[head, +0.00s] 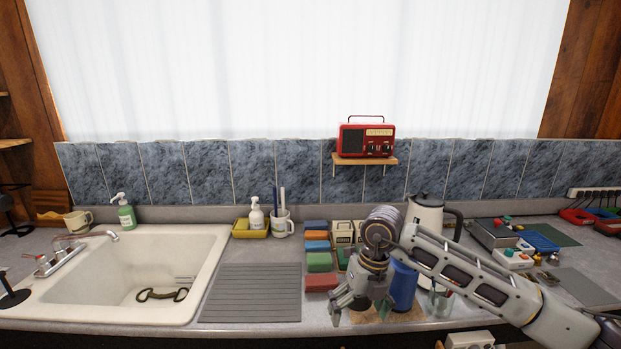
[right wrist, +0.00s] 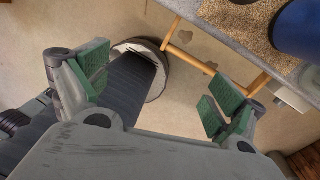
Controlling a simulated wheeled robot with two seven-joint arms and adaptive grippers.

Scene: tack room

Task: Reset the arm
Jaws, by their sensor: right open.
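My right gripper (head: 362,306) hangs at the counter's front edge in the head view, fingers pointing down, just left of a blue cylinder (head: 403,285). In the right wrist view its two green-padded fingers (right wrist: 165,95) are spread wide with nothing between them. Below them are the floor and a round-ended dark object. The blue cylinder also shows at the top right of the right wrist view (right wrist: 302,28). My right arm crosses the head view from the lower right and hides part of the counter. My left gripper is not in view.
A white sink (head: 115,275) holding a dark bit is at the left. A grey ridged mat (head: 252,292) lies beside it. Coloured blocks (head: 319,262), a white kettle (head: 427,214) and a glass stand near my right arm. A red radio (head: 366,139) sits on a wall shelf.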

